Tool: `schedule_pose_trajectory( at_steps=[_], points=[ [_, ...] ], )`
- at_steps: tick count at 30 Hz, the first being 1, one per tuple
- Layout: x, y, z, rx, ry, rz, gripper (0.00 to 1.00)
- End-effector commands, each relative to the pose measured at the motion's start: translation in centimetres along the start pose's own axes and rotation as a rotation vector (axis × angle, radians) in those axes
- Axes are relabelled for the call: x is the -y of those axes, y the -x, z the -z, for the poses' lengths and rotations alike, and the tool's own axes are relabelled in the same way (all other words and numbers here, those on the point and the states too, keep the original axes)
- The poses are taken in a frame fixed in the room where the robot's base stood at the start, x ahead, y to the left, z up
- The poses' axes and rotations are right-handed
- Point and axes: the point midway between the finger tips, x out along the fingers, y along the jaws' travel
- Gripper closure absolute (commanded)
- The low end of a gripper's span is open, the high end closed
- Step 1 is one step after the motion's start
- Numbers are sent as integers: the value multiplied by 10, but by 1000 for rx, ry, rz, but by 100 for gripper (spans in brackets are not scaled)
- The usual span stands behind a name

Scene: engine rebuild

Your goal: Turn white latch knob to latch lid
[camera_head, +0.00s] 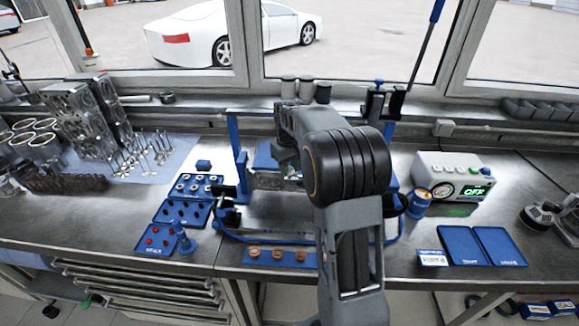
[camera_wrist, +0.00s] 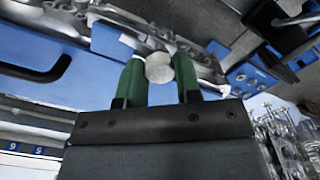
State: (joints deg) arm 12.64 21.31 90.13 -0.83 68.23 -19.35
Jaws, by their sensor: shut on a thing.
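In the wrist view my gripper (camera_wrist: 158,80) has its two green-padded fingers on either side of a round white knob (camera_wrist: 159,67), shut on it. The knob sits in front of a blue and grey metal assembly, and whether it is turned cannot be told. In the head view my arm reaches over the blue-framed fixture (camera_head: 241,165) in the middle of the bench. My gripper (camera_head: 284,160) is partly in view there, small and dark; the knob is hidden. No lid can be made out clearly.
Blue trays of small parts (camera_head: 180,212) lie left of the fixture. A white unit with a gauge and a display reading OFF (camera_head: 450,177) stands right. Valves and cylinder heads (camera_head: 88,117) stand at the left. Flat blue trays (camera_head: 463,246) lie front right.

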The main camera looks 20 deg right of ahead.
Motion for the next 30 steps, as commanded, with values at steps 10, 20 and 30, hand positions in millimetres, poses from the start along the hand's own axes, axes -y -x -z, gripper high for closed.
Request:
schedule_pose_trajectory(
  at_steps=[10, 20, 30],
  points=[
    [0, 1, 0, -3, 136, -2, 92],
    [0, 1, 0, -4, 165, -2, 92],
    [0, 1, 0, -3, 165, -2, 62]
  ],
)
